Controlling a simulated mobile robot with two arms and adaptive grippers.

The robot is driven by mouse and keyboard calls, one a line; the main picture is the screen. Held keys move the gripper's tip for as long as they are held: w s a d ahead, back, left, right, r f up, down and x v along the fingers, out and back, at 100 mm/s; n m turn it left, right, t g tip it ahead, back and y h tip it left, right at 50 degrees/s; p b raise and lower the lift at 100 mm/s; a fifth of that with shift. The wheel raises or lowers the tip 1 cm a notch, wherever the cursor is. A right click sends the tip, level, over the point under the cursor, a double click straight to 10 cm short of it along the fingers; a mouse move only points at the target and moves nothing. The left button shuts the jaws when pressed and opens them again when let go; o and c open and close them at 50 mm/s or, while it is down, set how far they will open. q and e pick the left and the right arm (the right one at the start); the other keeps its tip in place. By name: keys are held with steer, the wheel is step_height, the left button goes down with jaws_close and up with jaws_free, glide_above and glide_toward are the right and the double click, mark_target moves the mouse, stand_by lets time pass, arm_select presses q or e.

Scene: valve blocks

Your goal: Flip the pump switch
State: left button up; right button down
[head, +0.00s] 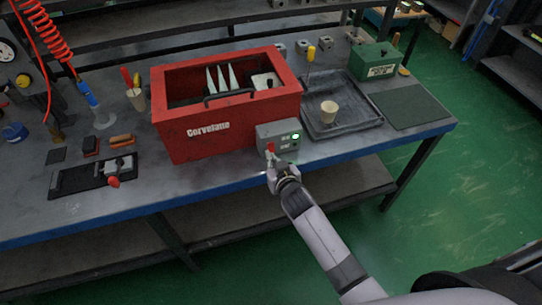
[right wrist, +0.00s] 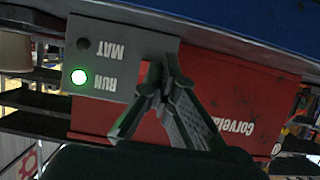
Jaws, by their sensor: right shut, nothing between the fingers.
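The grey pump switch box (head: 279,128) sits at the bench's front edge, against the front right of the red tank (head: 190,138). A red switch lever (head: 270,147) shows on its left side in the head view. A green lamp (head: 296,136) glows on its right; in the right wrist view the lit green lamp (right wrist: 79,76) is beside the word RUN, with a dark lamp (right wrist: 83,43) near it. My right gripper (head: 271,162) is shut and empty, just below the lever. In the right wrist view its fingertips (right wrist: 163,66) overlap the box and hide the lever; contact cannot be told. My left gripper is out of view.
A black tray (head: 350,122) with a beige cup (head: 328,111) stands right of the box. A green box (head: 376,62) is at the back right. A dark plate with a clamp (head: 117,165) lies at left. Open floor lies in front of the bench.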

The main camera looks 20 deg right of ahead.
steer(key=shift+w+f, duration=0.25)
steer(key=shift+w, duration=0.3)
steer(key=b, duration=0.2)
steer(key=f+t+b, duration=0.1)
steer(key=b, duration=0.1)
steer(key=shift+w+f+b, duration=0.25)
steer(key=shift+w+b, duration=0.05)
steer(key=shift+r+p, duration=0.55)
steer(key=shift+p, duration=0.15)
